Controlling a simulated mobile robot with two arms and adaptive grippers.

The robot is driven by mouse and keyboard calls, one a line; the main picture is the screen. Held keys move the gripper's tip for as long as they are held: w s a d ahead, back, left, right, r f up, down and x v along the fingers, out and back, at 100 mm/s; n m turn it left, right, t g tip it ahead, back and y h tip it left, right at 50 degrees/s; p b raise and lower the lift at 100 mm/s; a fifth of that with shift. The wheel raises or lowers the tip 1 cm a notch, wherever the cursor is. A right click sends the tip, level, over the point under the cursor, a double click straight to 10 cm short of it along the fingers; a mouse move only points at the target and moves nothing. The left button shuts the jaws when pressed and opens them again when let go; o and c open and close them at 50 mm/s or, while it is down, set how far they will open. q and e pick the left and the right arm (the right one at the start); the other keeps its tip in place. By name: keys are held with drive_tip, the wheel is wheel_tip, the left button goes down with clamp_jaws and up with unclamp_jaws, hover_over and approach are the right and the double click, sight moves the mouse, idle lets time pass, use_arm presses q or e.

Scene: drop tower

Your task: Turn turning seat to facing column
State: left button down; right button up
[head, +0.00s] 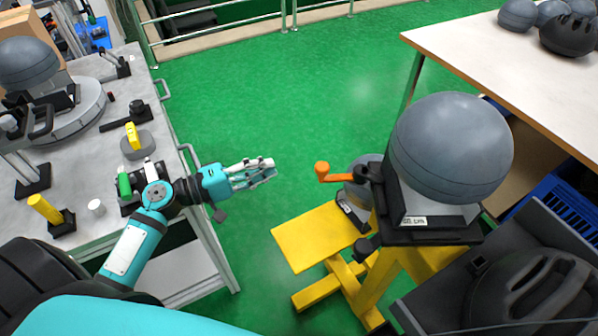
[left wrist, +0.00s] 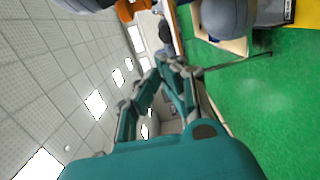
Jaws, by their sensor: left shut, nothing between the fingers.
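A grey headform ball (head: 450,145) rests in a grey and black seat (head: 430,222) on a yellow stand (head: 320,237). An orange crank handle (head: 335,173) sticks out left of this seat. A second ball (head: 28,63) sits over a round grey base (head: 75,122) on the left bench. I cannot tell for sure which one is the turning seat. My left gripper (head: 264,166) is shut and empty, in the air left of the orange handle and apart from it. Its fingers also show in the left wrist view (left wrist: 174,66). My right gripper is not in view.
The left bench (head: 95,185) carries a yellow-topped part (head: 133,135), a green part (head: 124,184) and a yellow cylinder (head: 45,208). A white-topped table (head: 500,60) with helmets stands at the right. A black helmet (head: 535,295) lies at the lower right. Green floor is clear between.

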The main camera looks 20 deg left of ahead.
use_arm(q)
drive_tip(key=p+x, duration=0.3)
drive_tip(key=x, duration=0.7)
drive_tip(key=s, duration=0.1)
drive_tip(key=s+d, duration=0.1)
drive_tip(key=s+p, duration=0.1)
drive_tip(key=shift+s+d+r, duration=0.1)
drive_tip(key=shift+s+d, duration=0.2)
drive_tip(key=shift+d, duration=0.1)
drive_tip(key=shift+s, duration=0.1)
